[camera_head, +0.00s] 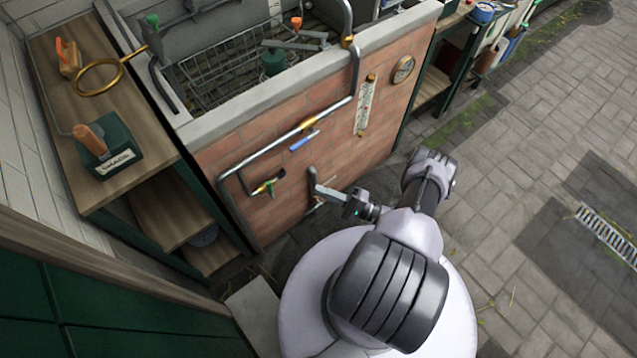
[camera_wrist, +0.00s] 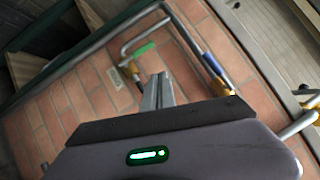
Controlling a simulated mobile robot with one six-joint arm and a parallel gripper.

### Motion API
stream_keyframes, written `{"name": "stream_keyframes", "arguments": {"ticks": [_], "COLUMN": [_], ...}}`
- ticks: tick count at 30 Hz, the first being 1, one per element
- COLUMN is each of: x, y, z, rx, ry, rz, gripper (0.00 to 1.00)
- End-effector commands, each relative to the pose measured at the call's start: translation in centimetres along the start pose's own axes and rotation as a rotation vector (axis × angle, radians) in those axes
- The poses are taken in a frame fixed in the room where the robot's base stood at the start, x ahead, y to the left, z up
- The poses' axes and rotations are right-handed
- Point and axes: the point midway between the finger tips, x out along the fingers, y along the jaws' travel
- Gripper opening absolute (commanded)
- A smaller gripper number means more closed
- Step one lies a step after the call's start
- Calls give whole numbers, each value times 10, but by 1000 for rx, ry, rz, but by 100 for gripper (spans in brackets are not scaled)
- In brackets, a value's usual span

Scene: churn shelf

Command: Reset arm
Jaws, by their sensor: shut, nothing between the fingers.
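My gripper (camera_head: 322,190) is in front of the lower part of a brick wall (camera_head: 300,150), to the right of a small brass tap on a pipe. In the wrist view my gripper (camera_wrist: 158,78) has its two fingers together, with nothing between them. The brick wall (camera_wrist: 90,100) fills much of the wrist view behind the fingers. My arm is folded close over my base in the head view. I cannot tell the exact gap between the fingertips and the wall.
Grey pipes (camera_head: 290,135) with brass fittings run along the wall, near a blue-handled part (camera_head: 304,140). A wooden shelf (camera_head: 165,215) with a dark green box (camera_head: 107,148) stands at left. A basin with a wire basket (camera_head: 235,65) tops the wall. Paving (camera_head: 510,180) at right is clear.

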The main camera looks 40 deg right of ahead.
Motion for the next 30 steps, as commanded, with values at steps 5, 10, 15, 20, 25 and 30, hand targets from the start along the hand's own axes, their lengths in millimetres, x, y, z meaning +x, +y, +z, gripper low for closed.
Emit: {"name": "stream_keyframes", "arguments": {"ticks": [5,10,15,20,25,30], "x": [0,0,10,67,132,163], "y": [0,0,-19,-107,-206,-283], "z": [0,0,-4,8,74,170], "rx": [0,0,5,35,-2,-188], "ry": [0,0,-64,-349,-579,-604], "rz": [0,0,47,327,763,1174], "gripper": [0,0,0,0,0,0]}}
